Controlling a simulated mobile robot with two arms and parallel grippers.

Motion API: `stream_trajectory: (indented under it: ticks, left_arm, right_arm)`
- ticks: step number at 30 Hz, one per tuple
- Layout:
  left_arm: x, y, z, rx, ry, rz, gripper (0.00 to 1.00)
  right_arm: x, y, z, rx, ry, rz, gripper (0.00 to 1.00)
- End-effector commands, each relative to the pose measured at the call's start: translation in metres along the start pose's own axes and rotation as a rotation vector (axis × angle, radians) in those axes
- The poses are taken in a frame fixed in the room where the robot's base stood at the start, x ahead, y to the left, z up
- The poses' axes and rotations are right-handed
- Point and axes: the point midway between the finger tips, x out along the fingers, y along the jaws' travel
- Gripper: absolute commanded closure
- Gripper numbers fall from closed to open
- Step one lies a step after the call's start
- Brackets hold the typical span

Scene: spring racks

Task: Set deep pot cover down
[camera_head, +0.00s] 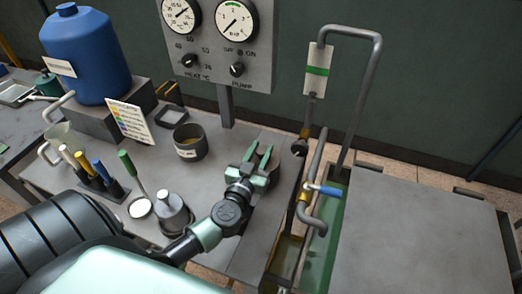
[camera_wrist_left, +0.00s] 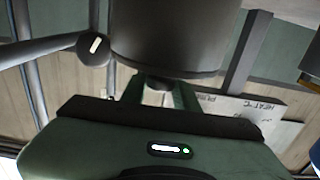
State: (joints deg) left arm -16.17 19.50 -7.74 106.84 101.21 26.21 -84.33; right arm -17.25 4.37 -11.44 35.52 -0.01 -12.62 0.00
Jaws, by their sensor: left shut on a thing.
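My right gripper is not in view.
A knobbed grey pot (camera_head: 174,213) and a row of coloured-handled tools (camera_head: 95,172) stand at the left. A bent pipe with a blue-handled valve (camera_head: 325,190) rises over a green trough on the right. A gauge panel (camera_head: 220,50) stands behind. A blue tank (camera_head: 85,50) is at back left.

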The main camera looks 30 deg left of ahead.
Motion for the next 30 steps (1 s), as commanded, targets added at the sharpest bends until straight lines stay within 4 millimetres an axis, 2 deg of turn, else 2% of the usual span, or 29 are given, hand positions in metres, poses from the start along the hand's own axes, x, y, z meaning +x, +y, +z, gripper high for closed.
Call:
stream_trajectory:
  ticks: [14,15,18,26,30]
  left_arm:
    - [0.0,0.0,0.009,-0.001,0.002,0.0,1.0]
    - [0.0,0.0,0.009,-0.001,0.003,0.0,0.67]
    - [0.0,0.0,0.009,-0.001,0.002,0.0,0.45]
    - [0.0,0.0,0.011,-0.001,-0.002,0.0,0.45]
    - [-0.008,0.0,0.012,0.0,-0.004,0.001,0.45]
  right_arm:
    - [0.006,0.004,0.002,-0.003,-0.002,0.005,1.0]
    - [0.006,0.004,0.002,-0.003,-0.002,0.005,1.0]
    - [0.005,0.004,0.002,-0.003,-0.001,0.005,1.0]
    - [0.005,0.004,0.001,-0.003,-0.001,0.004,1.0]
    - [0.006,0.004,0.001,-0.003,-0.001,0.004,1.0]
